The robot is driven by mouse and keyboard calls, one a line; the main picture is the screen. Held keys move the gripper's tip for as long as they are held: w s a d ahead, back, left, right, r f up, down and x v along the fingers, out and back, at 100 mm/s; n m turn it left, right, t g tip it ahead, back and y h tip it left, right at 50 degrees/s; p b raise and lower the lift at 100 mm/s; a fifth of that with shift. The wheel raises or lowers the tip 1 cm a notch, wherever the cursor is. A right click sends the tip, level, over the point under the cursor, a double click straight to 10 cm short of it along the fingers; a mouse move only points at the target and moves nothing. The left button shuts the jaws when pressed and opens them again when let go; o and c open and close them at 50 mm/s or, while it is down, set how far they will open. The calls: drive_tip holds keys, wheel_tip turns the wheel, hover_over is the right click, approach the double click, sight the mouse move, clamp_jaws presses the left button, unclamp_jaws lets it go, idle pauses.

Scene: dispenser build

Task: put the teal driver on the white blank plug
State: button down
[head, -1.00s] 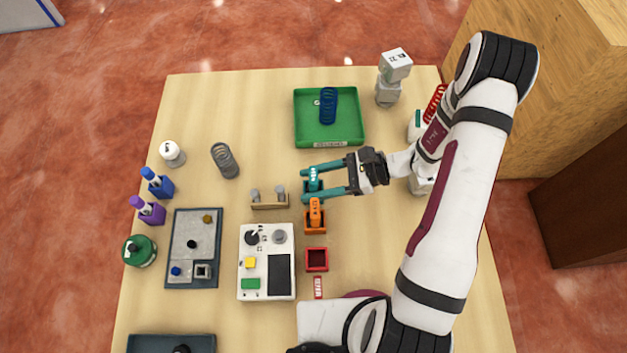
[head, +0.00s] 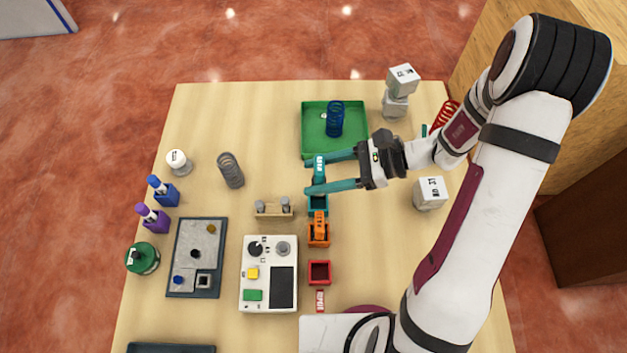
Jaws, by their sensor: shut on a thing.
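The teal driver (head: 319,172) is upright between the two long teal fingers of my gripper (head: 312,177), which is shut on it. It shows above the teal holder (head: 318,207), whose inside is now partly visible. One finger hides part of the driver and the holder's far edge. I cannot single out the white blank plug with certainty. A white round piece with a dark mark (head: 178,161) stands at the far left, and a white panel box (head: 269,301) with knobs and buttons is at the front centre.
An orange driver (head: 318,227) stands in its holder just in front of the teal one, with an empty red holder (head: 319,272) nearer. A wooden stand (head: 274,211) is close on the left. A green tray (head: 311,140) lies behind. White cubes (head: 431,192) stand right.

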drive_tip(key=shift+r, duration=0.55)
drive_tip(key=w+a+r, duration=0.3)
drive_tip(key=w+a, duration=0.4)
drive_tip(key=a, duration=0.4)
drive_tip(key=w+a+r, duration=0.3)
drive_tip(key=w+a, duration=0.4)
drive_tip(key=a, duration=0.3)
hover_over(174, 156)
wheel_tip(174, 156, down, 7)
drive_tip(key=shift+f, duration=1.8)
drive_tip(key=shift+f, duration=0.1)
drive_tip(key=shift+c, duration=1)
unclamp_jaws()
